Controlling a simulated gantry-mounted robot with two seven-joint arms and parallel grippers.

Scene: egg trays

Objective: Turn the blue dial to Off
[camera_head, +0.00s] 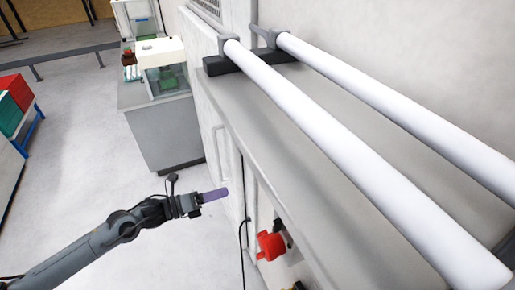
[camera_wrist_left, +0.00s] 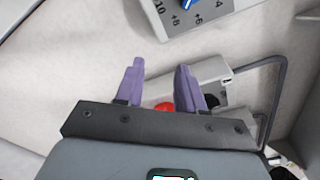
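The blue dial (camera_wrist_left: 190,3) shows at the top edge of the left wrist view, partly cut off. It sits on a light grey panel (camera_wrist_left: 223,7) with dark numbers around it. Its pointer setting and any Off mark cannot be read. My left gripper (camera_wrist_left: 159,67) has two purple fingers spread apart with nothing between them. It is apart from the dial, which lies beyond the fingertips. In the head view my left gripper (camera_head: 214,195) is left of the grey cabinet, and the dial cannot be made out. My right gripper is not in view.
A red knob (camera_head: 270,245) sticks out from the cabinet (camera_head: 290,165) side. Two white tubes (camera_head: 350,150) lie along its top. A grey handle (camera_wrist_left: 284,90) stands at the right in the wrist view.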

